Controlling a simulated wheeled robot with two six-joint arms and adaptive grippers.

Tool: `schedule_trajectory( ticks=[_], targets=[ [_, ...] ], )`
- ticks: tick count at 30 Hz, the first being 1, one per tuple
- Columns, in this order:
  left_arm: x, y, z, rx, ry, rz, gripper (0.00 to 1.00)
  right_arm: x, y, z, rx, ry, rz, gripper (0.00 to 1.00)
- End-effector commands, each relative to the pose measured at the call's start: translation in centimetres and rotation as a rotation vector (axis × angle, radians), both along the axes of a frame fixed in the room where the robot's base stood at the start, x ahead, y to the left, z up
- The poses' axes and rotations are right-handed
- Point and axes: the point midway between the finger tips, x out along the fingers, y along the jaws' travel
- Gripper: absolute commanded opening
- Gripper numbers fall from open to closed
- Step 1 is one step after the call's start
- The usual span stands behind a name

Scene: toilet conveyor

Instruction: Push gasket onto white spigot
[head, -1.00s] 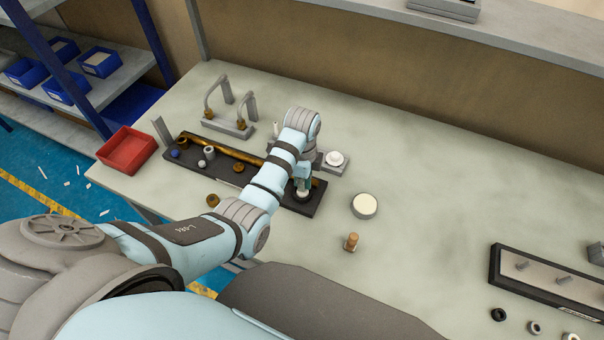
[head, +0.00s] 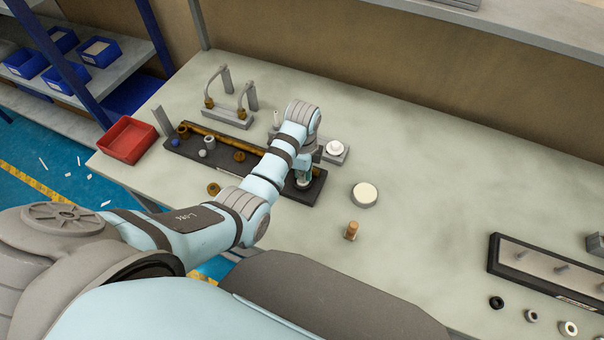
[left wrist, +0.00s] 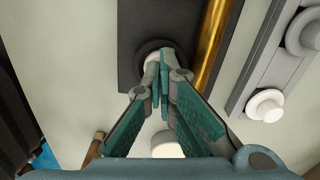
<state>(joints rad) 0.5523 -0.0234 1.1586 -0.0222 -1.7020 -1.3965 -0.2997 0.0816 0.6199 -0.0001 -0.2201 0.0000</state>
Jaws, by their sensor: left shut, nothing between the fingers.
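The white spigot (left wrist: 150,68) stands at the near end of a black board (left wrist: 132,20); in the head view its white top (head: 303,184) shows just under my left gripper. A dark ring, apparently the gasket (left wrist: 141,50), surrounds the spigot in the left wrist view. I cannot tell how far down the spigot it sits, as the fingers hide part of it. My left gripper (left wrist: 163,62) is shut and empty, pointing down with its tips over or against the ring and spigot; it also shows in the head view (head: 304,174). My right gripper is not in view.
A brass pipe (head: 232,138) lies along the board's back edge. Behind is a grey plate with a white knob (head: 334,147). A white-topped tin (head: 364,194) and a brown peg (head: 351,230) stand to the right. A red tray (head: 128,142) is at left. The table's centre right is clear.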

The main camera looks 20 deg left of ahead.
Motion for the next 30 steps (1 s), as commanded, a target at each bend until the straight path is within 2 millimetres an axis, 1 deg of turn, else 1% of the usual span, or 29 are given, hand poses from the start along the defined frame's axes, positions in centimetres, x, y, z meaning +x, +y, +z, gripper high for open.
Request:
schedule_trajectory(
  ticks=[1, 2, 6, 9, 17, 21, 23, 26, 30],
  targets=[
    [-0.4, -0.1, -0.2, -0.003, 0.013, -0.001, 0.0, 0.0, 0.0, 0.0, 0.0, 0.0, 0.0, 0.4],
    [-0.4, -0.1, 0.1, -0.003, 0.013, -0.001, 0.0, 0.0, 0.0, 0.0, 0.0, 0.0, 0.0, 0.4],
    [-0.3, -0.1, 1.8, -0.003, 0.01, -0.001, 0.0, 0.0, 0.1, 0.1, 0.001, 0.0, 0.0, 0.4],
    [-0.3, -0.1, 2.6, -0.003, 0.01, 0.0, 0.0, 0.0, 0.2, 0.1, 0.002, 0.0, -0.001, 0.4],
    [-0.3, -0.1, 3.0, -0.003, 0.01, 0.0, 0.0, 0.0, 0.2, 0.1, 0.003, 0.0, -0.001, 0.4],
    [-0.1, -0.1, 6.0, -0.002, 0.005, 0.0, 0.0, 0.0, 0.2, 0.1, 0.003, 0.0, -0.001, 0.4],
    [-0.3, -0.1, 6.5, -0.002, 0.009, 0.0, 0.0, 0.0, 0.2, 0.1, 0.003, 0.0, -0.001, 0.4],
    [-0.3, -0.1, 5.8, -0.002, 0.012, 0.0, 0.0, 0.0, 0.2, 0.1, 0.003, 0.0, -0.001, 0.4],
    [-0.4, -0.1, 3.7, -0.002, 0.013, 0.0, 0.0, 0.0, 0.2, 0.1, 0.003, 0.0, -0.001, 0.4]
  ],
)
